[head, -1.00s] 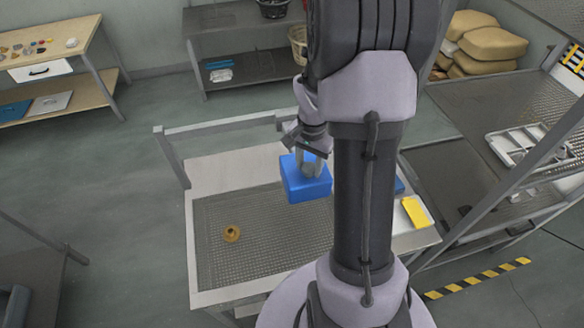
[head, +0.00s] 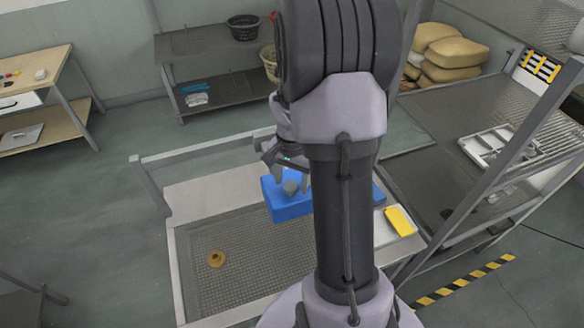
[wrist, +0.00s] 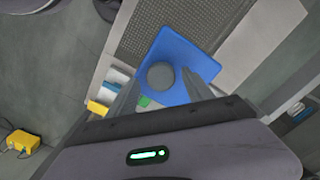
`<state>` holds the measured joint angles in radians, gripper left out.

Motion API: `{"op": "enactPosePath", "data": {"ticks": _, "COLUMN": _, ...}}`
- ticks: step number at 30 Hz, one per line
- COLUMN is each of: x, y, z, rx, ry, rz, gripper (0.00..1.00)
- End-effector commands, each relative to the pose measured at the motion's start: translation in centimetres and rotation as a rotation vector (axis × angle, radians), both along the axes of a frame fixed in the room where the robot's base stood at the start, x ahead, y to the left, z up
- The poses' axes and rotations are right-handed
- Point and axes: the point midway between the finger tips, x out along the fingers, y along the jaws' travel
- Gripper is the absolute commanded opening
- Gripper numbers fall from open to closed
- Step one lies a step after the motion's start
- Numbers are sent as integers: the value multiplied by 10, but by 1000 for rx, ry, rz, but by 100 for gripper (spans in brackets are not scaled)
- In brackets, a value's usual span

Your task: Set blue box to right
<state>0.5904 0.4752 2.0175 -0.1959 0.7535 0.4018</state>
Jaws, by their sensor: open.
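The blue box (head: 285,208) is at the far right part of the pale bench with the mesh panel (head: 240,262), partly behind my arm. It has a grey round knob on top, seen clearly in the wrist view (wrist: 160,75). My gripper (head: 288,182) is just above the box, with its fingers spread apart. In the wrist view my gripper (wrist: 160,95) has one finger on each side of the knob, with gaps. Whether the box's underside rests on the bench is hidden.
A brown ring (head: 217,258) lies on the mesh. A yellow block (head: 399,221) is at the bench's right end. Another blue piece (head: 378,193) shows right of my arm. A rack with a grey tray (head: 500,147) stands at right.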

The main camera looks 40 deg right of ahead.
Motion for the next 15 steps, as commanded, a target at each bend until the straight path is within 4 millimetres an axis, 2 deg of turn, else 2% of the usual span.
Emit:
{"op": "enactPosePath", "data": {"ticks": 5, "x": 1, "y": -1, "z": 44, "rx": -4, "ry": -5, "rz": -1, "gripper": 60}}
{"op": "enactPosePath", "data": {"ticks": 12, "x": 0, "y": -1, "z": 123, "rx": -3, "ry": -4, "rz": -2, "gripper": 60}}
{"op": "enactPosePath", "data": {"ticks": 15, "x": 0, "y": -1, "z": 146, "rx": -2, "ry": -3, "rz": -2, "gripper": 60}}
